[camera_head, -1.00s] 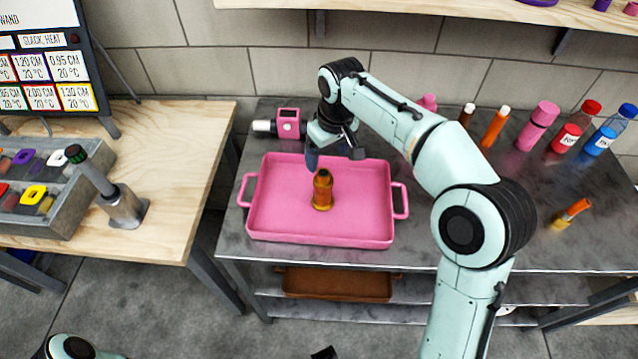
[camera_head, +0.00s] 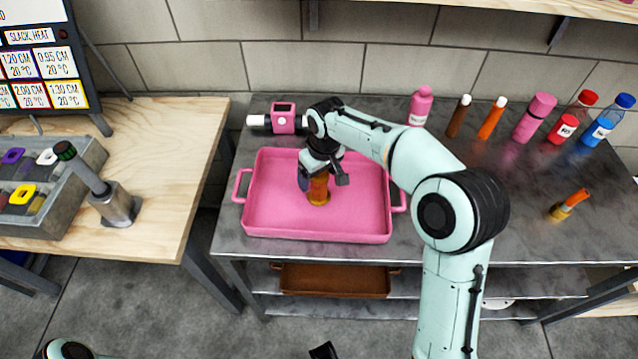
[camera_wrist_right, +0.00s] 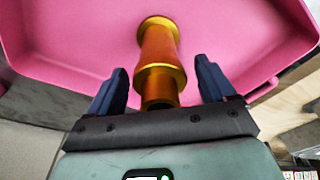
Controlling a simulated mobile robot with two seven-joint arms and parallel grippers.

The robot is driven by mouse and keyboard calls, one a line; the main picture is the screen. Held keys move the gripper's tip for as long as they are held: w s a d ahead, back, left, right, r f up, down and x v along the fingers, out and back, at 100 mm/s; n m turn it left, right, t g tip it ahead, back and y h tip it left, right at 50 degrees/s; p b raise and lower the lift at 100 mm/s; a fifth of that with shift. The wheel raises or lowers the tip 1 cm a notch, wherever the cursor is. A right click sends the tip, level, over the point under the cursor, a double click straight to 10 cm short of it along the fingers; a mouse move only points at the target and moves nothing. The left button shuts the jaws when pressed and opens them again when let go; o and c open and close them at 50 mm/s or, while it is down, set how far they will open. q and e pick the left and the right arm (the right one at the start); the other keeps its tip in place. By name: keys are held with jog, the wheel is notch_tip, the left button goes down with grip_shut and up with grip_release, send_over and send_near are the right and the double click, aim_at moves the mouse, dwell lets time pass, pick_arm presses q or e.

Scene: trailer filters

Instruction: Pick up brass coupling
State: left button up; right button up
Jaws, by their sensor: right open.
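The brass coupling (camera_head: 319,190) stands upright in the pink tray (camera_head: 268,223) on the metal table. In the right wrist view the coupling (camera_wrist_right: 160,55) is gold-coloured, with a flared end and a wider collar. My right gripper (camera_head: 322,182) is over the coupling and partly hides its top in the head view. In the right wrist view my right gripper (camera_wrist_right: 160,85) is open, with one dark finger on each side of the coupling's near end and a gap on both sides. My left gripper does not show clearly in any view.
A pink device (camera_head: 284,118) stands behind the tray. A pink bottle (camera_head: 420,106), markers and capped bottles line the table's back right. A wooden table (camera_head: 165,150) with a grey bin stands left.

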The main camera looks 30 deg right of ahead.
jog(key=c, duration=1.3)
jog(key=shift+r, duration=0.1)
